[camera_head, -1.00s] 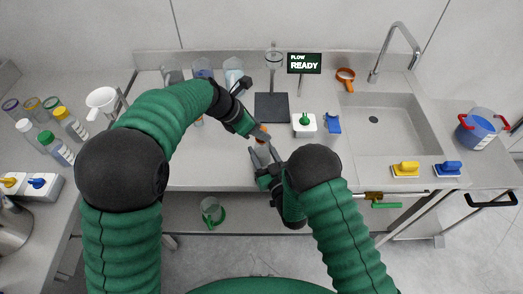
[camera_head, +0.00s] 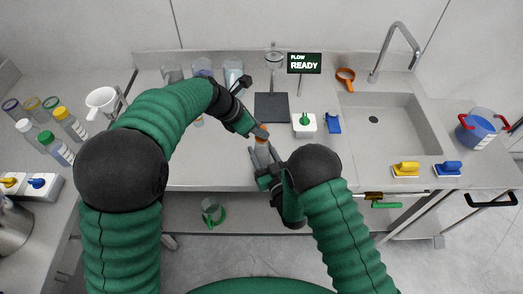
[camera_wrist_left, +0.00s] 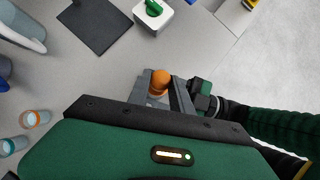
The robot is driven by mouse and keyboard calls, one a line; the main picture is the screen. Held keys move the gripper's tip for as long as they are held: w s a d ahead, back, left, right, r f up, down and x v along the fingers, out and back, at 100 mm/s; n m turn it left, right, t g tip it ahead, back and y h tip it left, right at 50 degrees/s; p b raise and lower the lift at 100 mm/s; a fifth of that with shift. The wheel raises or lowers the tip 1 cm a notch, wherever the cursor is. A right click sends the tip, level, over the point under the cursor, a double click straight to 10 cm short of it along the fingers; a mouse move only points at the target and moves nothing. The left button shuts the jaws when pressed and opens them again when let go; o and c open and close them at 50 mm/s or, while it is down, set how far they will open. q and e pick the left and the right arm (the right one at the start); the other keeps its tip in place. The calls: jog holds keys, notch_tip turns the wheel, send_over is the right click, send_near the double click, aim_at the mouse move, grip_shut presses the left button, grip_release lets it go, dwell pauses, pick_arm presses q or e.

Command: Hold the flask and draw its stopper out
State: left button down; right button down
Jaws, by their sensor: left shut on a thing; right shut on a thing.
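The orange stopper (camera_wrist_left: 160,80) shows between grey finger parts in the left wrist view. In the head view it is a small orange spot (camera_head: 261,141) near the bench's front edge. My left gripper (camera_head: 262,134) reaches in from the upper left and is shut on the stopper. My right gripper (camera_head: 262,158) is just below it, shut on the flask. The flask is mostly hidden by the fingers in both views, so its shape is unclear. I cannot tell whether the stopper still sits in the neck.
A dark square plate (camera_head: 271,107), a white box with a green knob (camera_head: 304,124) and a blue clip-like object (camera_head: 333,123) stand behind the grippers. The sink (camera_head: 395,125) is at the right. Beakers (camera_head: 233,72) stand at the back left.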

pick_arm(q)
jog(key=shift+r, duration=0.75)
jog(key=shift+r, duration=1.65)
pick_arm(e)
jog(key=c, duration=0.7)
grip_release()
jog(key=shift+o, duration=0.2)
pick_arm(q)
jog(key=shift+f, duration=0.1)
pick_arm(e)
jog(key=v, duration=1.2)
jog(key=shift+f, duration=0.2)
